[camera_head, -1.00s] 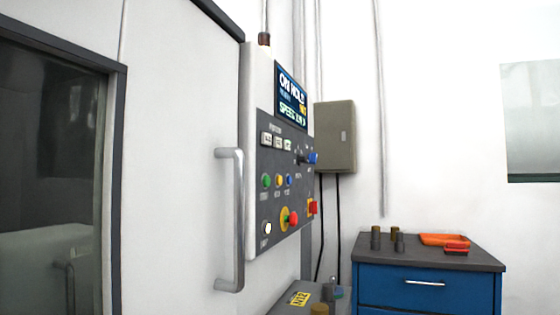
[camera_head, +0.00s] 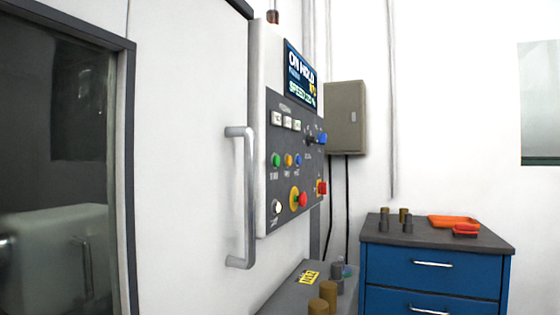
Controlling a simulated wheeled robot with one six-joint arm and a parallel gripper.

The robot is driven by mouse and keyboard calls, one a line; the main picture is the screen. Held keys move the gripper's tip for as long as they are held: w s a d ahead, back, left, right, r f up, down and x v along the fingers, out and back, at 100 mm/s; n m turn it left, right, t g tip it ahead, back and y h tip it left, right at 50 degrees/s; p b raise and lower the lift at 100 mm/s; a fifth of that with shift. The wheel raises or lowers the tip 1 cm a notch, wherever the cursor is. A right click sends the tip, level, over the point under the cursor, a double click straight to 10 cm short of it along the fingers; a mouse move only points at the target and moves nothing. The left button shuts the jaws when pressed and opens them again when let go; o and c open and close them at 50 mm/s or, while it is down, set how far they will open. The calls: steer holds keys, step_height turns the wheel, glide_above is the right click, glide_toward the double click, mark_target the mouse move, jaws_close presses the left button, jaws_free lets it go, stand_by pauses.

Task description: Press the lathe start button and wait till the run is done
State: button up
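The lathe control panel (camera_head: 292,165) is mounted on the white machine front, right of the door handle. Its screen (camera_head: 300,76) appears to read "ON HOLD" with a speed line under it. Lower down are a white round button (camera_head: 277,207) and a red button on a yellow base (camera_head: 294,198). My gripper is not in view.
A silver vertical door handle (camera_head: 244,197) stands out left of the panel. A dark window (camera_head: 60,110) is at far left. A grey surface below the panel holds brown cylinders (camera_head: 328,295).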

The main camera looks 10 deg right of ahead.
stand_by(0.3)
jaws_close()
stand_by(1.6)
